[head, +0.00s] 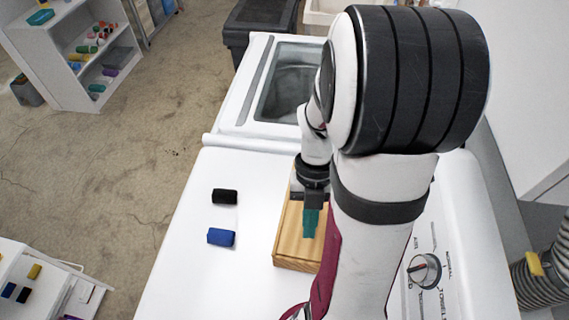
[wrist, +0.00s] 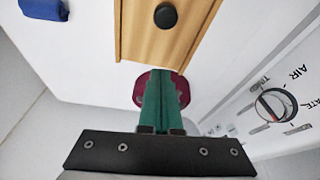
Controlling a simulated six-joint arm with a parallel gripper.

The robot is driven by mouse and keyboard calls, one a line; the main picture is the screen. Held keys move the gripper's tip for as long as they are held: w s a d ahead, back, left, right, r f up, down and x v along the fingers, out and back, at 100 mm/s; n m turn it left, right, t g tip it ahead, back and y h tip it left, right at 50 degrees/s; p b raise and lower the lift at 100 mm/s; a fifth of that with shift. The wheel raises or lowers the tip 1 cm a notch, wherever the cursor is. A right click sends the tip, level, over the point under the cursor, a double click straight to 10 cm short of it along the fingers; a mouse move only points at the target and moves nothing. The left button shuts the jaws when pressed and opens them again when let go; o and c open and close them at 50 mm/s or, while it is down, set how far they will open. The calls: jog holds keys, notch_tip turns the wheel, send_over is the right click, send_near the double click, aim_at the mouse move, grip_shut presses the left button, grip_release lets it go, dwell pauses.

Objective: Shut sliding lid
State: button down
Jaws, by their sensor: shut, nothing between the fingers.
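A light wooden box (head: 287,239) lies on the white machine top, partly hidden behind my arm in the head view. In the wrist view, its sliding lid (wrist: 140,30) shows as a wooden panel between two side rails, with a round black knob (wrist: 165,16). How far the lid is open cannot be told; part of the box is out of frame. My gripper (head: 309,236) has teal fingers, shut together and empty, pointing down over the box in the head view. In the wrist view, the fingertips (wrist: 163,73) appear by the box's near end; contact cannot be told.
A black block (head: 225,196) and a blue block (head: 221,237) lie left of the box. The blue one also shows in the wrist view (wrist: 43,9). A control dial (head: 424,271) sits on the right panel. An open-looking washer tub (head: 290,82) is behind. The left surface is mostly clear.

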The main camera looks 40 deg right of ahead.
jog(key=shift+x, duration=0.85)
jog(key=shift+w+d+f, duration=0.15)
jog(key=shift+w+d, duration=0.8)
jog(key=shift+w, duration=0.2)
jog(key=shift+w+d+f, duration=0.1)
jog(key=shift+w+d, duration=0.25)
jog(key=shift+w, duration=0.05)
jog(key=w+d, duration=0.8)
jog(key=d, duration=0.1)
jog(key=shift+w, duration=0.15)
